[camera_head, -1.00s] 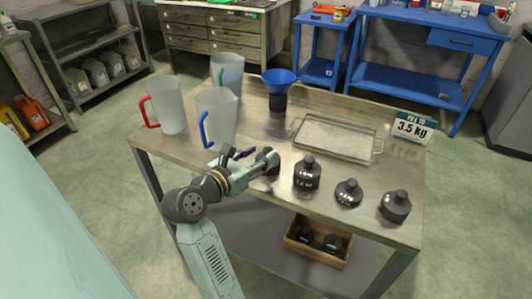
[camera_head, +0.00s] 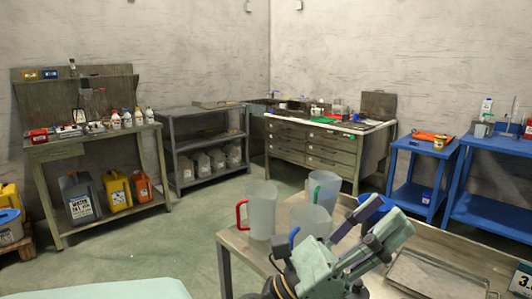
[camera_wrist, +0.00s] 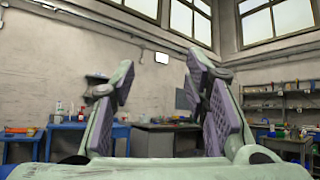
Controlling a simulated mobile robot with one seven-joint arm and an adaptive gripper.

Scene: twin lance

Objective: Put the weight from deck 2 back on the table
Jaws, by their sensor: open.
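The steel table (camera_head: 240,246) shows only in part at the lower right of the head view. My gripper (camera_head: 384,236) is raised over its near side, in front of the jugs, with its fingers pointing up and to the right. In the wrist view my gripper (camera_wrist: 160,62) is open, with two padded fingers wide apart and nothing between them. That view looks out across the room and up to the windows. No weight is in view now, and I cannot make out a deck 2.
On the table stand a red-handled jug (camera_head: 262,212), a green-handled jug (camera_head: 325,186) and a blue-handled jug (camera_head: 312,222). A blue funnel (camera_head: 372,207) is partly behind my gripper. A shallow metal tray (camera_head: 430,277) lies to the right. Benches and shelves line the walls.

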